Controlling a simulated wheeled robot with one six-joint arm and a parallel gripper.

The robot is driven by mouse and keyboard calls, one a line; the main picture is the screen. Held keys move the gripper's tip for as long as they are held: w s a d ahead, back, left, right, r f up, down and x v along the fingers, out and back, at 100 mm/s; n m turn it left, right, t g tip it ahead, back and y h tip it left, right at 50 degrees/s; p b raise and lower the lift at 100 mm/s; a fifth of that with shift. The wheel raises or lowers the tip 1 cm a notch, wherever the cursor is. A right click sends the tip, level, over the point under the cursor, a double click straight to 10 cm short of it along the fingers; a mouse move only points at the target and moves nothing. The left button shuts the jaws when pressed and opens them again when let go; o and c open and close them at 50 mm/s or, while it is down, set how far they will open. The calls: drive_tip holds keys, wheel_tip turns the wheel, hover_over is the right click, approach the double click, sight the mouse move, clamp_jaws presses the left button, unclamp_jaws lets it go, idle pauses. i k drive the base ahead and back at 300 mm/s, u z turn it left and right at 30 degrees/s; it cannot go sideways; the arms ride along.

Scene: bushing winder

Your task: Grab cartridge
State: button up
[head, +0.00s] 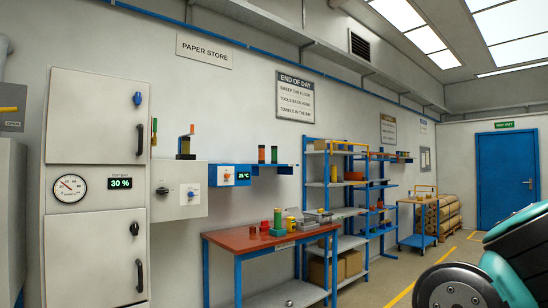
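I cannot tell for sure which thing is the cartridge. Two small upright cylinders, one red (261,154) and one green (274,154), stand on a blue wall shelf (270,168). A green cylinder (277,219) with an orange top stands on the red-topped workbench (231,238), among other small items. A dark cylinder with coloured rods (186,145) stands on the grey wall box left of the shelf. All are across the room from me. My gripper is not in view; only a teal and black part of my arm shows at bottom right.
A grey cabinet (96,190) with a gauge stands at the left. Blue-framed racks (335,180), a small cart (417,239) and stacked rolls (446,213) stand beyond the bench. A blue door (507,177) is at the far right. Floor before the racks looks clear.

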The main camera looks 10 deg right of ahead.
sight(273, 149)
drive_tip(key=z, duration=0.25)
drive_tip(key=i, duration=0.6)
drive_tip(key=z, duration=0.8)
drive_tip(key=i, duration=1.95)
drive_tip(key=z, duration=0.3)
drive_tip(key=i, duration=1.85)
drive_tip(key=u, duration=0.55)
drive_tip(key=i, duration=1)
drive_tip(key=u, duration=1.45)
drive_tip(key=i, duration=1.05)
drive_tip(key=u, duration=0.65)
